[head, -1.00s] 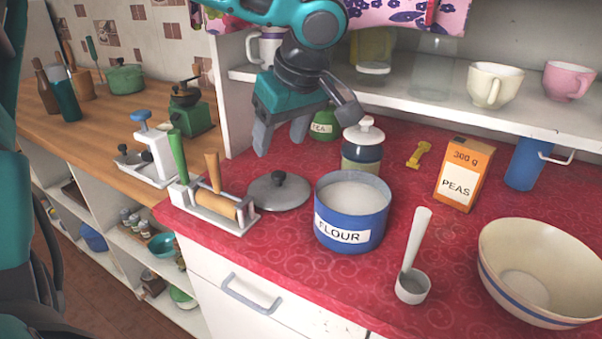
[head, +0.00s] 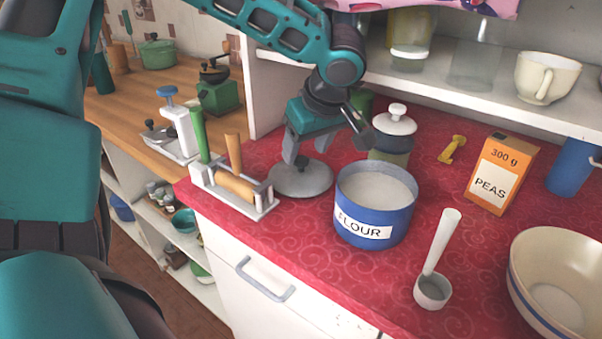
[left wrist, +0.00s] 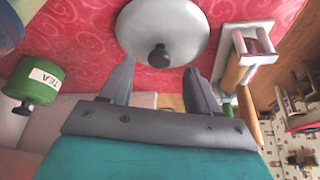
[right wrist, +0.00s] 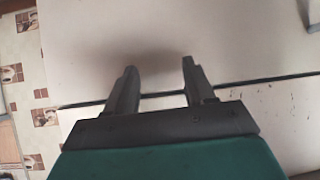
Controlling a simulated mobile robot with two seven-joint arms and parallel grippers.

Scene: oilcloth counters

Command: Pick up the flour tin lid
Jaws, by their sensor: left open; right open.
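The flour tin lid (head: 301,181) is a grey disc with a dark knob. It lies flat on the red counter, left of the open blue flour tin (head: 376,205). My left gripper (head: 305,160) is open and points down just above the lid. In the left wrist view the lid (left wrist: 163,28) and its knob lie beyond the open fingertips (left wrist: 160,68), with nothing between the fingers. My right gripper (right wrist: 160,72) is open and empty, facing a pale surface; it is not seen in the head view.
A white-lidded jar (head: 392,132) stands behind the flour tin. A white scoop (head: 436,270), a peas box (head: 500,174) and a striped bowl (head: 560,280) are to the right. A shelf (head: 440,85) overhangs behind.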

